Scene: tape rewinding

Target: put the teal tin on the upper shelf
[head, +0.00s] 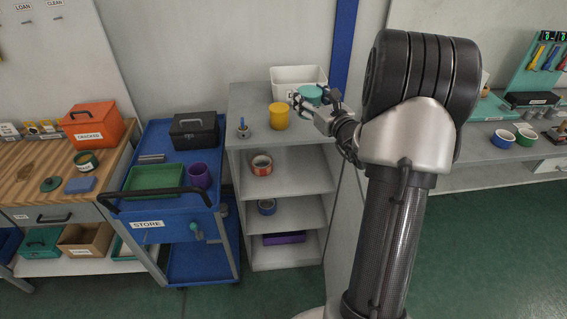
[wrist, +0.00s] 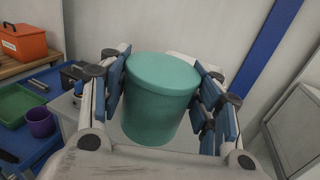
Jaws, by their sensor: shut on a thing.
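The teal tin (wrist: 158,105) is a round lidded tin, upright between my fingers in the wrist view. In the head view its teal lid (head: 311,93) shows at the top of the grey shelf unit (head: 247,204). My gripper (wrist: 162,100) is shut on the tin, with blue pads at its left and right sides. I cannot tell whether the tin's base touches the unit's top. The unit has a top surface and lower shelves.
On the unit's top, a yellow tin (head: 279,116) stands left of my gripper, a white bin (head: 298,76) behind, and a small blue item (head: 243,130) at the left. A red tape roll (head: 261,165) and a blue roll (head: 267,207) sit on lower shelves. A blue cart (head: 165,208) stands left.

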